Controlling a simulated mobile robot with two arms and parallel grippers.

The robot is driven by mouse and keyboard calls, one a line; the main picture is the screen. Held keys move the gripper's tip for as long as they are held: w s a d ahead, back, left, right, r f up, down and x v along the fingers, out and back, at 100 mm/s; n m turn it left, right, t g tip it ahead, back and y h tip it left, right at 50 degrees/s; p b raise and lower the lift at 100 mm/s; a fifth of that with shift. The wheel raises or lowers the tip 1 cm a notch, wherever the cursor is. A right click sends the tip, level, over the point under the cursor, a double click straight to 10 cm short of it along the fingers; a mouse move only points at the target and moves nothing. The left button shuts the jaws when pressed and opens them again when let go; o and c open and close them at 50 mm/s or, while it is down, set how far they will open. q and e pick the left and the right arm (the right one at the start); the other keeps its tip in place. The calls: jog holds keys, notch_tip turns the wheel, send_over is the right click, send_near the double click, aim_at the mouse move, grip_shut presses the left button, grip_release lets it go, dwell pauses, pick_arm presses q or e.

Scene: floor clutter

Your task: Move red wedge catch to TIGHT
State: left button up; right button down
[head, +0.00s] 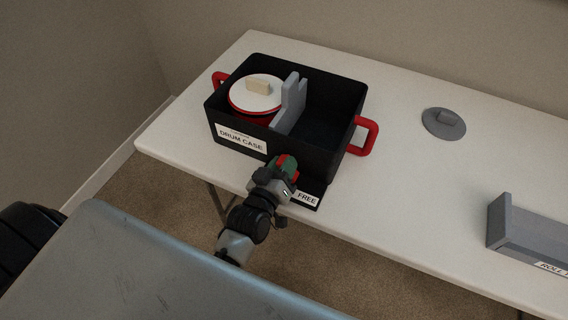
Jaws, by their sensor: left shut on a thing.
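The black drum case (222,141) stands on the table with a "DRUM CASE" label on its front and a red handle at each end. My left gripper (284,168) is at the lower front of the case, shut on the red wedge catch (283,160). Only a little red shows beside the green part there; my gripper hides the rest. A "FREE" label (306,199) shows on the black ledge just right of my gripper. No "TIGHT" label can be seen. My right gripper is not in view.
Inside the case are a red-rimmed white drum (258,97) with a beige block on it and a grey divider (290,105); the right compartment looks empty. A grey disc with a knob (444,122) and a grey trough (528,228) lie to the right on the white table (410,200).

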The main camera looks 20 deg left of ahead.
pick_arm(q)
jog(key=shift+f, duration=0.1)
jog(key=o, duration=0.9)
jog(key=shift+a, duration=0.15)
jog(key=shift+c, duration=0.2)
jog(key=shift+s, duration=0.15)
jog(key=s, duration=1)
jog(key=shift+s+a+b, duration=0.25)
jog(key=shift+s+b, duration=0.05)
jog(key=shift+b, duration=0.05)
